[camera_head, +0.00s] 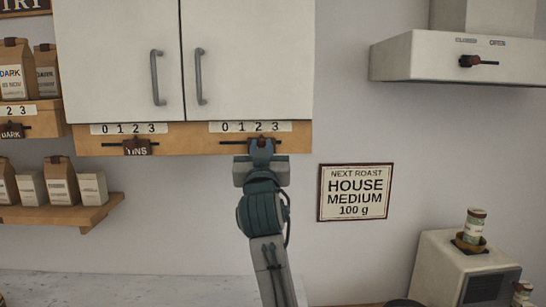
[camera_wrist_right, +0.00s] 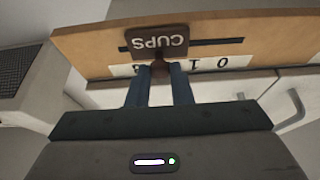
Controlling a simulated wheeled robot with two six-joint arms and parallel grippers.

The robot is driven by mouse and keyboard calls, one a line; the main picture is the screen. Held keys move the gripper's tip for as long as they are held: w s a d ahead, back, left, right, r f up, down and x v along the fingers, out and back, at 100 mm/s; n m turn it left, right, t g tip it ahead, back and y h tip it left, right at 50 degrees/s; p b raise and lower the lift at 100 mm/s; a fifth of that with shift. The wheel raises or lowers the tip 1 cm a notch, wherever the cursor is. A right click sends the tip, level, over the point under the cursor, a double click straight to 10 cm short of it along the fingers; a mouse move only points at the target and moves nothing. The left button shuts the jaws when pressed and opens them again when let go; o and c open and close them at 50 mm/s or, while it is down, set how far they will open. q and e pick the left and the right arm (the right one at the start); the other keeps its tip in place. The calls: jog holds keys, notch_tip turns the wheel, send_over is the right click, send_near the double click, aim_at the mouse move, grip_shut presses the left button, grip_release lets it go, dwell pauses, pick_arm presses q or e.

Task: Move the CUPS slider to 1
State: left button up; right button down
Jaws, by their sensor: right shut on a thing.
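The CUPS slider is a dark brown tag (camera_wrist_right: 157,42) with a round knob, on a slot in the wooden strip under the white cabinet. The tag's lettering is upside down in the wrist view. My right gripper (camera_head: 262,150) has come up from below and is shut on the slider's knob (camera_wrist_right: 160,68). The number scale 0 1 2 3 (camera_head: 234,127) runs above the slot in the head view. The slider stands close to the 2, right of the 1. In the wrist view my fingers partly hide the scale. My left gripper is not in view.
A second slider, TINS (camera_head: 137,147), sits on the left of the same wooden strip (camera_head: 185,143). Cabinet handles (camera_head: 199,77) hang above. A roast sign (camera_head: 355,192) is on the wall to the right, a range hood (camera_head: 455,58) at upper right. Shelves with bags stand left.

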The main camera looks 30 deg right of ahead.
jog(key=w+a, duration=0.1)
jog(key=a, duration=0.1)
jog(key=w+a, duration=0.1)
jog(key=shift+w+a+b, duration=0.2)
jog(key=shift+a+b, duration=0.1)
jog(key=shift+a, duration=0.2)
jog(key=c, duration=1.3)
grip_release()
pick_arm(q)
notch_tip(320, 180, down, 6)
jog(key=b, duration=0.5)
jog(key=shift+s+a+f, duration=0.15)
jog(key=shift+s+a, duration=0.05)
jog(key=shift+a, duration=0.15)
pick_arm(e)
jog(key=shift+v, duration=5.35)
jog(key=shift+f, duration=0.1)
